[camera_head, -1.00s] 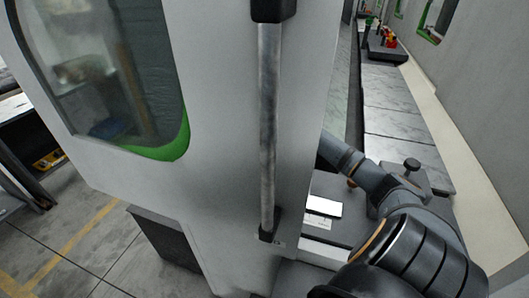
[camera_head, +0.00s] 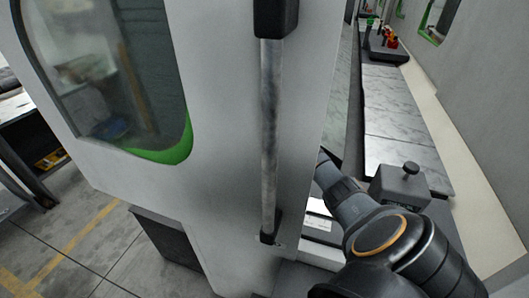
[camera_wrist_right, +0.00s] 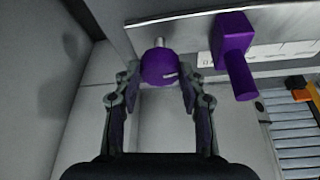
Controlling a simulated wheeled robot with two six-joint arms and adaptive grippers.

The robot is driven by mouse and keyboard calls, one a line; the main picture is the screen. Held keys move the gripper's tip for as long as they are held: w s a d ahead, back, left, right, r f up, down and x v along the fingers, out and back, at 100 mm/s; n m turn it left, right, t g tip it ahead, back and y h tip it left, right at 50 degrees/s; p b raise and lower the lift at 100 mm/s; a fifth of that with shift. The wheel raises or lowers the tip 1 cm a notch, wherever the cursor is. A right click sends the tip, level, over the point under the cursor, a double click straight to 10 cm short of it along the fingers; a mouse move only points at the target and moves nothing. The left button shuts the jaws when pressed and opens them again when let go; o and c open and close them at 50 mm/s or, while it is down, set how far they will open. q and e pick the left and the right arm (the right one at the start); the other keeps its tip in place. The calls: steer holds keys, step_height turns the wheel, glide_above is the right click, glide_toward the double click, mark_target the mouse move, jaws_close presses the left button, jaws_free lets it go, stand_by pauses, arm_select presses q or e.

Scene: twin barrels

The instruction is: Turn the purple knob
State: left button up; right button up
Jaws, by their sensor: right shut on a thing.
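The round purple knob (camera_wrist_right: 160,67) shows in the right wrist view, on a thin metal stem at the panel's lower edge. My right gripper (camera_wrist_right: 160,88) is shut on it, with one finger on each side. A purple lever with a square base (camera_wrist_right: 233,48) sits on the panel to the right of the knob, apart from the gripper. In the head view, the right gripper and the knob are hidden behind the big grey cabinet door, and only my right arm shows at the lower right. My left gripper is in neither view.
The grey door (camera_head: 220,150) with its long vertical handle (camera_head: 270,140) fills the middle of the head view. A dark box with a black knob (camera_head: 399,187) stands beside my right arm. Grey floor (camera_head: 85,245) is clear at the lower left.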

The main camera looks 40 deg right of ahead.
steer(key=shift+n+p, duration=0.3)
steer(key=shift+n, duration=0.1)
steer(key=shift+f, duration=0.15)
steer(key=o, duration=1.1)
steer(key=shift+o, duration=0.2)
